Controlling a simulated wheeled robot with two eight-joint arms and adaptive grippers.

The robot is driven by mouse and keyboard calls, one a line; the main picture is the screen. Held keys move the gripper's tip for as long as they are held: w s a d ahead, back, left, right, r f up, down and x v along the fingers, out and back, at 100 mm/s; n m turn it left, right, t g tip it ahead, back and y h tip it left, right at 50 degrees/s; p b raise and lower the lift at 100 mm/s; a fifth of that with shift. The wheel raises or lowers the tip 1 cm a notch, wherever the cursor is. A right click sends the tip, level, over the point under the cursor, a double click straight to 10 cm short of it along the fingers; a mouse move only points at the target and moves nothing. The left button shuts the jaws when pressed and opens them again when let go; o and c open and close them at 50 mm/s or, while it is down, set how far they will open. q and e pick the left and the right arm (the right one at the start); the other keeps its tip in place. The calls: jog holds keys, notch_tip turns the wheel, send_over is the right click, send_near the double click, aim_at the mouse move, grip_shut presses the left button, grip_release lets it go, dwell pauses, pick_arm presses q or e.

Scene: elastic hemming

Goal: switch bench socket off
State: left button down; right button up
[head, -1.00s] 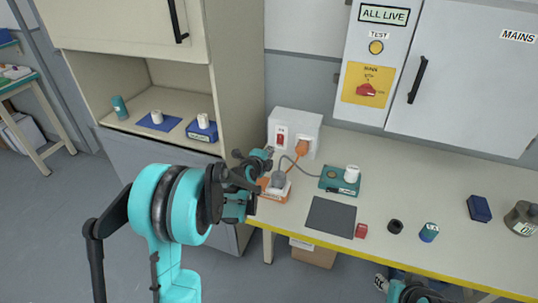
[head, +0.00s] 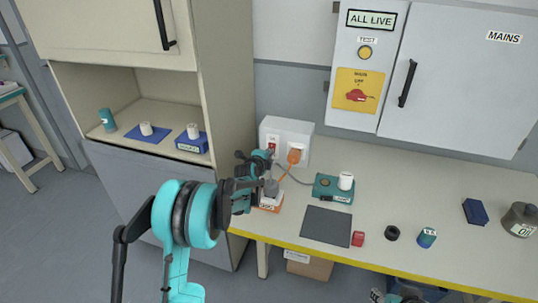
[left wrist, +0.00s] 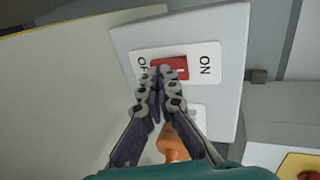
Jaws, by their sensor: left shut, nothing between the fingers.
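The bench socket is a white box (head: 300,132) at the back left of the bench. Its red rocker switch (left wrist: 178,66) sits on a white plate marked ON at the right and OFF at the left in the left wrist view. My left gripper (left wrist: 163,72) is shut and empty, its fingertips over the OFF-side part of the rocker and hiding some of it. I cannot tell whether they touch it. In the head view the left gripper (head: 266,156) is just in front of the box. An orange plug (head: 294,156) sits in the socket beside the switch.
An orange-and-white block (head: 272,202) lies below the gripper, and a teal device (head: 328,190) with a white cup stands right of it. A dark mat (head: 327,225) lies in front. The tall cabinet side (head: 228,100) is close on the left.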

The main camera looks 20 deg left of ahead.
pick_arm(q)
jog(key=shift+w+f, duration=0.3)
jog(key=shift+r, duration=0.15)
jog(key=shift+r+p, duration=0.45)
jog(key=shift+r, duration=0.3)
